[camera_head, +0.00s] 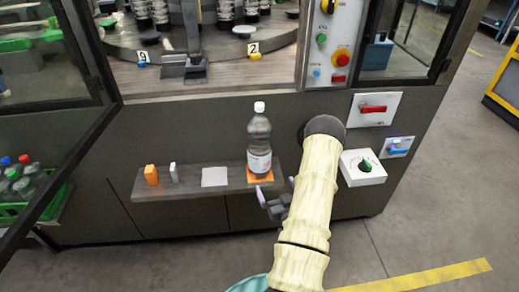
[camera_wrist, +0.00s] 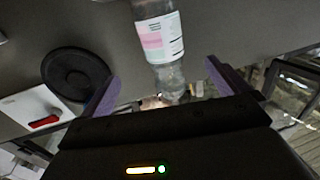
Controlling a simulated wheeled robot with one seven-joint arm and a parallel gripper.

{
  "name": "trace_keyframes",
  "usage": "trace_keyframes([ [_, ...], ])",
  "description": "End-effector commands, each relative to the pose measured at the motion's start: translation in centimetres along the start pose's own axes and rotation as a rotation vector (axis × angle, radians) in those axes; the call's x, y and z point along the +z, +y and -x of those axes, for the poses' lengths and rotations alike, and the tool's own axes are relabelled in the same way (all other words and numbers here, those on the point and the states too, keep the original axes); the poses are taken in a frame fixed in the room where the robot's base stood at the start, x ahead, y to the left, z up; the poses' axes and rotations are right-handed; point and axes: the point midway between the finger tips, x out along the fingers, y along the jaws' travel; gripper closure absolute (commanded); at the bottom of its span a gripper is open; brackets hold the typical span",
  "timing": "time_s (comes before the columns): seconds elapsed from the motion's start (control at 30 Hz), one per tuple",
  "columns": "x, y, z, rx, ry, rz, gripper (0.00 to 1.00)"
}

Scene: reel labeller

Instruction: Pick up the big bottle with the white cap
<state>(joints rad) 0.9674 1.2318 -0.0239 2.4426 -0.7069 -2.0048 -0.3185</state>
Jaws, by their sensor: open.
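The big bottle (camera_head: 259,142) is clear with a white cap and a pale label. It stands upright on an orange pad (camera_head: 260,175) near the right end of a narrow shelf. My gripper (camera_head: 273,195) is open, in front of and a little below the bottle's base in the head view. In the wrist view my gripper (camera_wrist: 160,85) has its two purple fingers apart, with the bottle (camera_wrist: 158,45) showing between and beyond them. I cannot tell from this whether the bottle is fully between the fingers; no contact is visible. The cap is not clear in the wrist view.
Right of the bottle are a switch box (camera_head: 363,168) and a red handle (camera_head: 374,109). A green crate of bottles (camera_head: 22,192) is at left.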

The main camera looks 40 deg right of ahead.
Motion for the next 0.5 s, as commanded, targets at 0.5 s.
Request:
trace_keyframes([
  [0.5,-0.2,-0.1,-7.0,-0.003,0.006,0.001,0.00],
])
